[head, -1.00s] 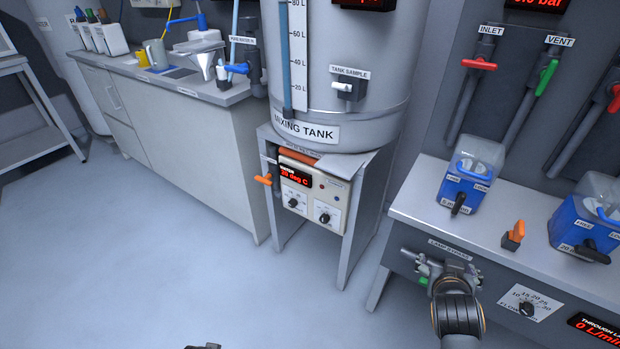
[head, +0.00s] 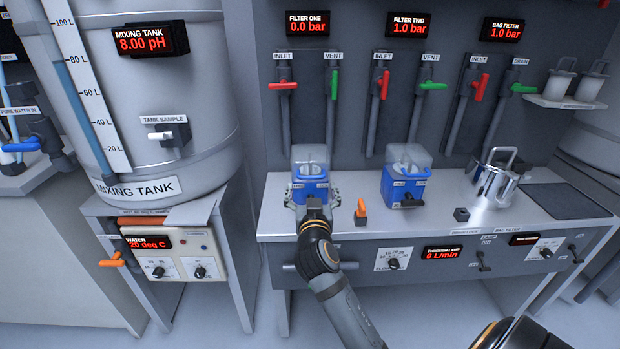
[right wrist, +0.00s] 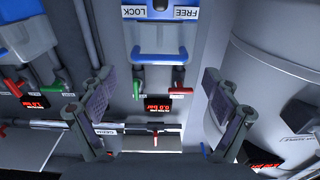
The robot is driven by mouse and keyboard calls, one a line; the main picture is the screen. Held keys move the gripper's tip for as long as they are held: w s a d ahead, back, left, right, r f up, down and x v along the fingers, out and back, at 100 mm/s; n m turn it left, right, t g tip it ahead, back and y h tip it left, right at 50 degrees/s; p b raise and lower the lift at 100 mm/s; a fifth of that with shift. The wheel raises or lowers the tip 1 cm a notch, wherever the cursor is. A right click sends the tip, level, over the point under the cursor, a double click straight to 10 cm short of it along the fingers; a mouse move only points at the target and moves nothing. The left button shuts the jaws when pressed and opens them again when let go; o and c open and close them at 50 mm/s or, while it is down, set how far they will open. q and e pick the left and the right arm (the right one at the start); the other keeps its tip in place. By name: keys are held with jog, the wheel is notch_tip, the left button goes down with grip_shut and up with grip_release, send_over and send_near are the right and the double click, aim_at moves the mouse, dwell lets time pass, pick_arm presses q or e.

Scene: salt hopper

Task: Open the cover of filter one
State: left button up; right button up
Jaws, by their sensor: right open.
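Filter one (head: 310,189) has a blue body with a clear cover (head: 311,155) that sits down on it. My right gripper (head: 312,196) is in front of filter one, open and empty, with its fingers spread toward the two sides of the blue body. In the right wrist view, the open fingers (right wrist: 160,105) stand apart. Filter one's blue front (right wrist: 160,30), with FREE and LOCK labels, is at the top of that view. My arm hides filter one's lower front and its latch in the head view. My left gripper is not in view.
Filter one's display (head: 307,24) reads 0.0 bar. Its red inlet handle (head: 283,86) lies crosswise and its green vent handle (head: 334,84) is upright. An orange-handled part (head: 361,210) stands close on the right. Filter two (head: 406,184) is farther right on the bench.

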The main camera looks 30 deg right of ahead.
aim_at(311, 177)
jog(key=x, duration=0.6)
jog(key=shift+s, duration=0.1)
jog(key=shift+c, duration=0.3)
